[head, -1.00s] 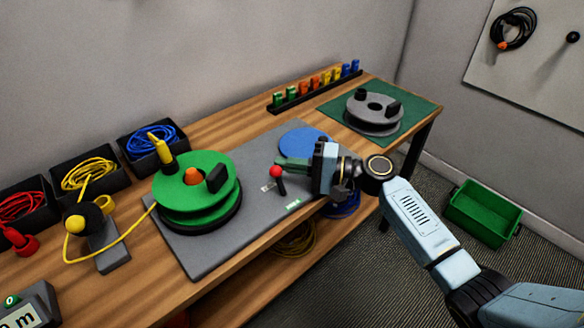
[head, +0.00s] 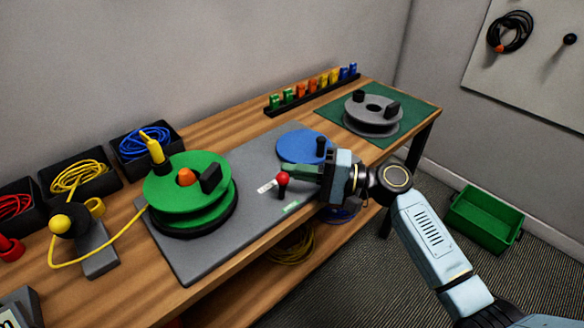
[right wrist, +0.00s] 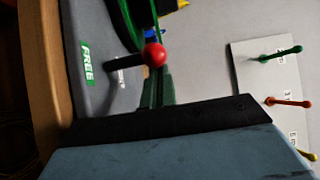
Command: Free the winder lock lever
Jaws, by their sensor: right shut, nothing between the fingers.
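The lock lever (head: 283,190) is a short dark stem with a red knob (head: 283,178) on the grey winder base (head: 200,262). It looks near upright, between a white label (head: 265,187) and the green FREE label (head: 292,207). The right wrist view also shows the knob (right wrist: 154,55) and the FREE label (right wrist: 87,63). My right gripper (head: 290,171) is shut and empty, its fingertips right by the knob on its far side; I cannot tell whether they touch. The green winder spool (head: 212,168) stands left of the lever. My left gripper is out of view.
A blue disc (head: 298,147) lies behind my right fingers. A grey reel (head: 370,118) sits on a green mat (head: 410,111) at the far right. Cable bins (head: 108,180) line the wall. A yellow cable (head: 120,238) runs left of the spool.

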